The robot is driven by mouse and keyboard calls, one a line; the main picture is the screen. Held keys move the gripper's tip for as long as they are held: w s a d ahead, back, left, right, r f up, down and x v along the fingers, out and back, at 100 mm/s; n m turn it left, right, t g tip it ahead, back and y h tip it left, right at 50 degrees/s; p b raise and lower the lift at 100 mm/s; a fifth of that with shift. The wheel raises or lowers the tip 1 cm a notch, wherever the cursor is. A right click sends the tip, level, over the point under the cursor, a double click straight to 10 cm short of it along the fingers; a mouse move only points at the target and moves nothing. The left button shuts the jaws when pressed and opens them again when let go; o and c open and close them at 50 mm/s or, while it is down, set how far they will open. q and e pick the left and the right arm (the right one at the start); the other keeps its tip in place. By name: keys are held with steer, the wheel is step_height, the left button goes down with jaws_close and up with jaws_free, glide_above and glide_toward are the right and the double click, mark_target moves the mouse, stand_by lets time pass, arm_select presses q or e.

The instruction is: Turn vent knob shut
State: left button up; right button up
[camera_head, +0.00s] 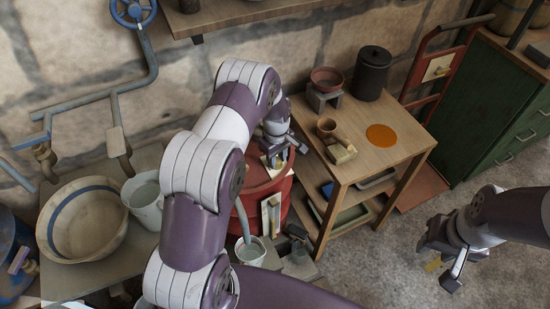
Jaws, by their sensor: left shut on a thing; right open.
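My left gripper (277,158) is at the top of a red drum (262,182) beside the wooden table. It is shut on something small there. This may be the vent knob, but the fingers and arm hide it, so I cannot tell its shape or how far it is turned. A pale plate (271,214) is on the drum's front. My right gripper (447,268) is open and empty over the floor at the lower right.
The wooden table (408,148) holds a red bowl (326,77), a dark canister (371,74) and an orange disc (381,135). A bucket (251,252) stands below the drum. A large basin (84,226) is at the left. Floor near my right gripper is clear.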

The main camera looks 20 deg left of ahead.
arm_select(q)
steer(key=shift+a+r, duration=0.1)
stand_by(0.3)
steer(key=o, duration=0.9)
steer(key=shift+o, duration=0.8)
steer(key=shift+s+a, duration=0.15)
steer(key=shift+s, duration=0.05)
steer(key=shift+r, duration=0.1)
step_height(320, 180, up, 13)
steer(key=shift+s+f, duration=0.2)
steer(key=shift+s, duration=0.2)
